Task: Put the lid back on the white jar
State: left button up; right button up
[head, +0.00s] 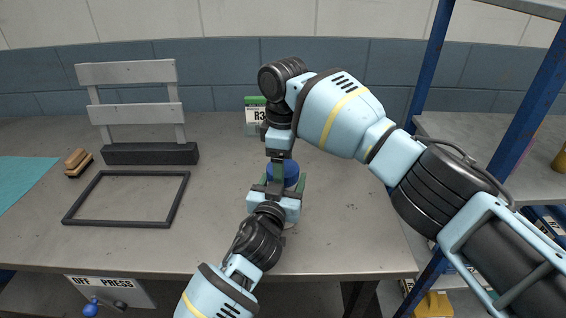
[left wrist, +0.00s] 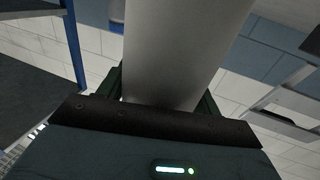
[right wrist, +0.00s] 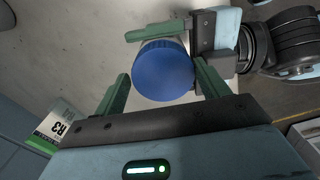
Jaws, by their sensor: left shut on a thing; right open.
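The white jar (left wrist: 180,50) fills the middle of the left wrist view, between the green fingers of my left gripper (head: 276,190), which is shut on it. In the head view the jar is mostly hidden behind the grippers. The blue lid (right wrist: 165,74) is at the jar's top, and I see its flat face from above in the right wrist view. It also shows in the head view (head: 291,173). Whether it is fully seated I cannot tell. My right gripper (right wrist: 163,92) is open, pointing down, with its green fingers on either side of the lid.
A box marked R3 (head: 253,122) stands behind the grippers. A blue-post shelf (head: 428,62) stands right. The table's front right is clear.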

jog(key=shift+s+a, duration=0.3)
notch_tip(320, 180, up, 5)
jog(key=shift+f, duration=0.2)
jog(key=shift+w+d, duration=0.1)
jog(key=shift+w, duration=0.05)
jog(key=shift+c, duration=0.3)
jog(key=n, duration=0.2)
jog(key=r+n, duration=0.1)
jog(key=n, duration=0.1)
jog(key=shift+r, duration=0.1)
notch_tip(320, 180, up, 2)
jog(key=n, duration=0.7)
jog(key=shift+f, duration=4)
